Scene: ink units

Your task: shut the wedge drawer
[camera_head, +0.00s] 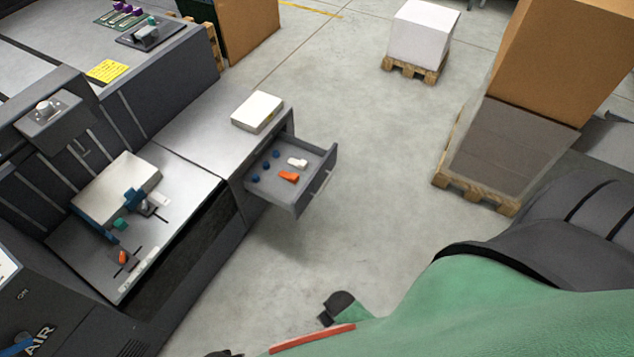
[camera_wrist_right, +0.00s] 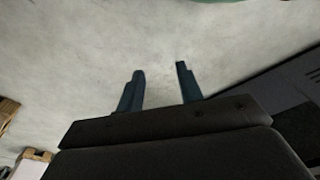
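The wedge drawer (camera_head: 318,187) is pulled out of the end of the grey machine unit in the head view. Inside lie an orange piece (camera_head: 289,177), a white piece (camera_head: 297,163) and several small blue pieces (camera_head: 266,167). My right gripper (camera_wrist_right: 160,76) shows in the right wrist view with its two dark blue fingers apart. Only bare floor shows between them. The drawer cannot be made out in that view. My left gripper is not in view.
A white box (camera_head: 257,112) lies on the unit top above the drawer. The concrete floor (camera_head: 370,130) right of the drawer is clear. A pallet with grey blocks and a carton (camera_head: 560,60) stands at the right. Another pallet (camera_head: 415,68) carries a white stack.

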